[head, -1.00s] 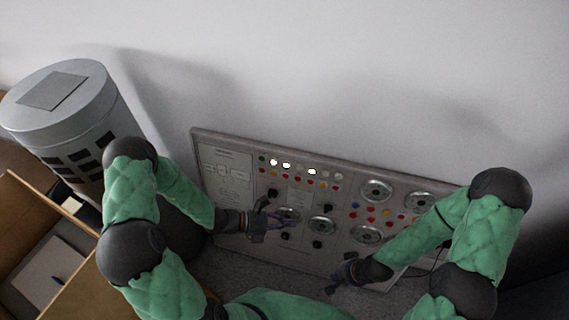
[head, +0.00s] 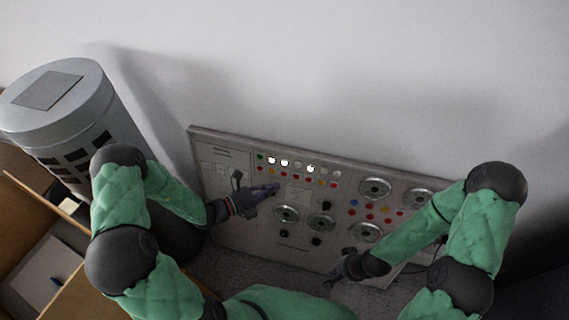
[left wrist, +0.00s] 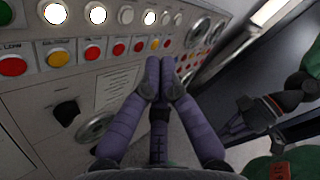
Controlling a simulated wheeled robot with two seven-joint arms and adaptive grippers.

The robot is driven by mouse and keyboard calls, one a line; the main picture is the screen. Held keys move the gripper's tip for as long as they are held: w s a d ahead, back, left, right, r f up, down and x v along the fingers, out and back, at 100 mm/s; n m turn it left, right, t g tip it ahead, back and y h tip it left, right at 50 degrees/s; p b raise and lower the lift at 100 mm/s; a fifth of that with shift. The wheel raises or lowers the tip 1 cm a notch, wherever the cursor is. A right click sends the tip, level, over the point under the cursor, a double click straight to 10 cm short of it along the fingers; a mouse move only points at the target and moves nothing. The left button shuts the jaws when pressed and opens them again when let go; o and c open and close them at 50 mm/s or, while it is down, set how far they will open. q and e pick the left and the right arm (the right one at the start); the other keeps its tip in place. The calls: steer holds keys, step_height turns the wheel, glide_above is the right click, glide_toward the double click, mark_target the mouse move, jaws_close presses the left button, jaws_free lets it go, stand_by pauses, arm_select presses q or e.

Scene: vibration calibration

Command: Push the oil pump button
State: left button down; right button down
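The control panel (head: 225,232) leans at the wall, with a row of lamps above a row of red and yellow buttons. In the left wrist view a red button (left wrist: 13,66), a yellow button (left wrist: 59,58) and another red button (left wrist: 92,52) show at the left. Their labels are too blurred for me to tell which is the oil pump button. My left gripper (head: 274,189) is in front of the panel, just below the button row. Its purple fingers (left wrist: 160,88) are together, with nothing between them. My right gripper (head: 330,282) is low at the panel's bottom edge; its finger state is unclear.
Black knobs (head: 316,241) and round gauges (head: 286,214) sit below the buttons. More gauges (head: 375,188) are at the right. A grey cylinder (head: 60,105) and an open wooden box (head: 25,225) stand at the left.

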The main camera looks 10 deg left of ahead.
mark_target(285, 163)
arm_select(q)
steer(key=w+f+b, duration=0.1)
steer(key=w+b, duration=0.2)
steer(key=w, duration=0.5)
steer(key=shift+d+f, duration=0.15)
steer(key=shift+f, duration=0.15)
steer(key=shift+w, duration=0.2)
stand_by(1.1)
steer(key=shift+w, duration=0.2)
steer(key=shift+w+f, duration=0.15)
steer(key=shift+w, duration=0.2)
stand_by(0.7)
steer(key=shift+s, duration=0.2)
steer(key=shift+s+p, duration=0.5)
steer(key=shift+s, duration=0.1)
